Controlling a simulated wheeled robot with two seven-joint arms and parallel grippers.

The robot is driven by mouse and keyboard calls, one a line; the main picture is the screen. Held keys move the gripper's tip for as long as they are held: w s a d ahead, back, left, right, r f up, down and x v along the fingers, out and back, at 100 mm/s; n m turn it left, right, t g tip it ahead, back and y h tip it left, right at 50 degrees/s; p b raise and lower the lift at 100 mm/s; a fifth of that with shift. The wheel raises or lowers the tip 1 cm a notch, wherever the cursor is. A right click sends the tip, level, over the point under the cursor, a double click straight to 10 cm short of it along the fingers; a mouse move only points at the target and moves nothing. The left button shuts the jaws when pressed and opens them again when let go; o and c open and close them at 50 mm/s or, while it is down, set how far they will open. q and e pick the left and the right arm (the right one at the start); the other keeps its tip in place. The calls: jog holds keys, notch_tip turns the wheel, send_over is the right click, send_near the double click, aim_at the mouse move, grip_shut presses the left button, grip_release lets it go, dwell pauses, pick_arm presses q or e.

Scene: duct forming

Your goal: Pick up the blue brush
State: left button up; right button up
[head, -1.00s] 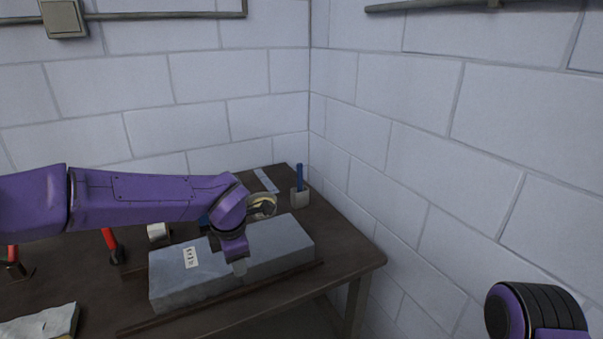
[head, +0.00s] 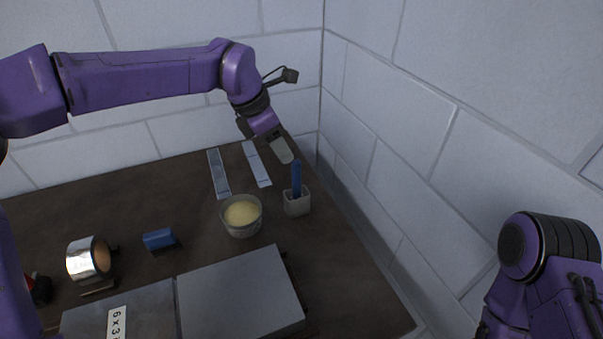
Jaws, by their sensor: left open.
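The blue brush (head: 296,178) stands upright in a small light-grey cup (head: 297,205) at the table's right back, near the wall. Only its blue handle shows; its lower end is hidden in the cup. My left gripper (head: 283,152) is open and empty, just above and slightly left of the brush handle in the head view, pointing down towards it. It looks apart from the handle, though the depth between them is hard to judge. My right arm shows at the lower right; its gripper is out of the picture.
A round tub of pale paste (head: 241,215) stands left of the cup. Two flat strips (head: 218,174) lie behind it. A blue block (head: 159,239), a silver tape roll (head: 88,259) and grey duct panels (head: 240,295) are nearer. The wall is close on the right.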

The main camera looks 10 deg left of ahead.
aim_at(301, 175)
pick_arm(q)
jog(key=f, duration=0.1)
jog(key=d+f, duration=0.1)
jog(key=f, duration=0.1)
jog(key=shift+s+d+f+p, duration=0.2)
jog(key=shift+d+p, duration=0.05)
jog(key=shift+p, duration=0.1)
jog(key=x, duration=0.1)
jog(key=p+x, duration=0.1)
jog(key=x, duration=0.1)
jog(key=p+x, duration=0.1)
jog(key=x, duration=0.1)
jog(key=shift+w+d, duration=0.4)
jog(key=shift+w, duration=0.05)
jog(key=shift+f, duration=0.2)
jog(key=shift+s, duration=0.1)
pick_arm(e)
jog(key=r, duration=0.3)
jog(key=shift+s, duration=0.35)
pick_arm(q)
grip_shut()
